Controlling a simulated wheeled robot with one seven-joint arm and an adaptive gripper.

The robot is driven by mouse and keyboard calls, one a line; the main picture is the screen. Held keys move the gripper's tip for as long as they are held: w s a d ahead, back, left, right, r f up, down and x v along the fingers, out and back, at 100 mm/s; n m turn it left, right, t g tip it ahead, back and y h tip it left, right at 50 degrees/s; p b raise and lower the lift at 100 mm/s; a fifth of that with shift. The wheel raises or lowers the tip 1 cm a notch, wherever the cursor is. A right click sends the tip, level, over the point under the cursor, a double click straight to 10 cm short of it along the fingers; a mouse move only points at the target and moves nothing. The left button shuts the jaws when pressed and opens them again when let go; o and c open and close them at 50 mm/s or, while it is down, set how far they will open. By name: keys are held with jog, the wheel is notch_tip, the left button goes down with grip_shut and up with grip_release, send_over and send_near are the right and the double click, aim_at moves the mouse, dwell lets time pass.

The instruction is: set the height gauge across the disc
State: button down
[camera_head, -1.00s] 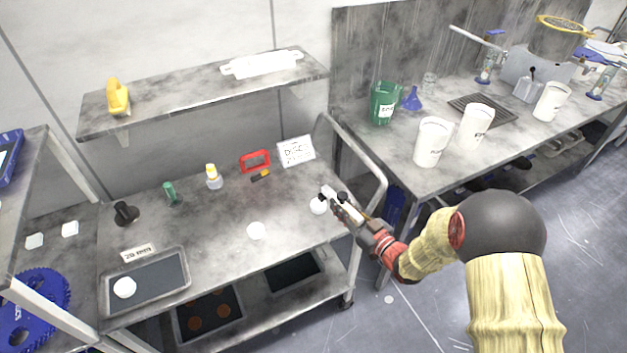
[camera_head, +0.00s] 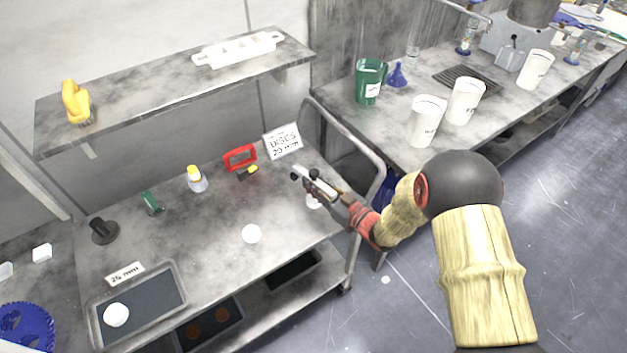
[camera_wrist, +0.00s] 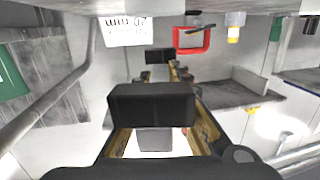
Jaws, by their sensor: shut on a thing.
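My gripper (camera_head: 315,181) is above the right end of the trolley top, with its dark pads shut on a thin pale bar (camera_head: 303,173), seemingly the height gauge. The bar points to the left. Its underside is hidden. A white disc (camera_head: 313,203) lies just below my gripper and is partly covered by it. A third white disc (camera_head: 116,314) lies in the tray at front left. In the wrist view the gripper's dark pads (camera_wrist: 155,80) fill the middle, and the held bar is hard to make out.
A red frame (camera_head: 229,164), a yellow-and-black item (camera_head: 248,172) and a discs sign (camera_head: 283,141) stand at the back. A yellow-capped bottle (camera_head: 197,181), green item (camera_head: 152,203) and black stand (camera_head: 104,232) are left of them. A dark tray (camera_head: 150,297) lies front left. A rail (camera_head: 378,165) bounds the right end.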

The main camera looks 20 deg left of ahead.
jog(key=shift+f+b, duration=1.55)
jog(key=shift+f, duration=1.3)
